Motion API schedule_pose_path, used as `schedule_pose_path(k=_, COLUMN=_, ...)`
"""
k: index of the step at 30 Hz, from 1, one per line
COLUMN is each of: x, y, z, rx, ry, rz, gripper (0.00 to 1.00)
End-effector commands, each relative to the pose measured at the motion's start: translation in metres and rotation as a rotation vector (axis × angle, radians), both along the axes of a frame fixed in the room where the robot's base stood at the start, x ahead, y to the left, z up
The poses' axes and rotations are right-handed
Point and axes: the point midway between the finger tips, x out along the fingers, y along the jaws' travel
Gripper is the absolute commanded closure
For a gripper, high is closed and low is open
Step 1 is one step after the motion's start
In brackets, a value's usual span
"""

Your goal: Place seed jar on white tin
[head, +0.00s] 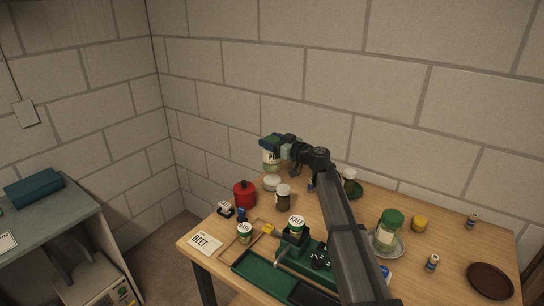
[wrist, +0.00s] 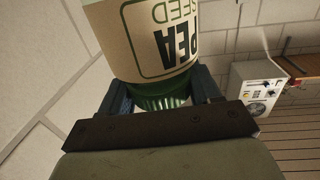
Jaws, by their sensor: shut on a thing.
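The seed jar (head: 267,158), with a label reading PEA SEED and a green lid, is held in my gripper (head: 283,141) above the back left of the table. The jar also shows in the wrist view (wrist: 140,40), with its label upside down in the picture. The two fingers of my gripper (wrist: 162,92) are shut around the green lid end. The white tin (head: 272,184), low and round, stands on the table below the jar in the head view. A gap between jar and tin cannot be judged exactly. The wrist view does not show the tin.
A red canister (head: 244,195) and a brown jar with a white lid (head: 283,200) stand close by the tin. A green-lidded jar (head: 389,232) stands on a dish to the right. A green tray (head: 262,272) and a BEET card (head: 205,241) lie in front.

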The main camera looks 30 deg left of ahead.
Motion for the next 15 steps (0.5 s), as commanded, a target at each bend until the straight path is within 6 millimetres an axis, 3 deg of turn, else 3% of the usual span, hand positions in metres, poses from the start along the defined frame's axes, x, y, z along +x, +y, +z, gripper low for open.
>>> schedule_pose_path(k=8, x=0.000, y=0.000, z=-0.016, rx=0.001, ry=0.001, rz=0.000, gripper=1.00)
schedule_pose_path(k=15, x=0.000, y=0.000, z=-0.044, rx=0.001, ry=0.001, rz=-0.001, gripper=1.00)
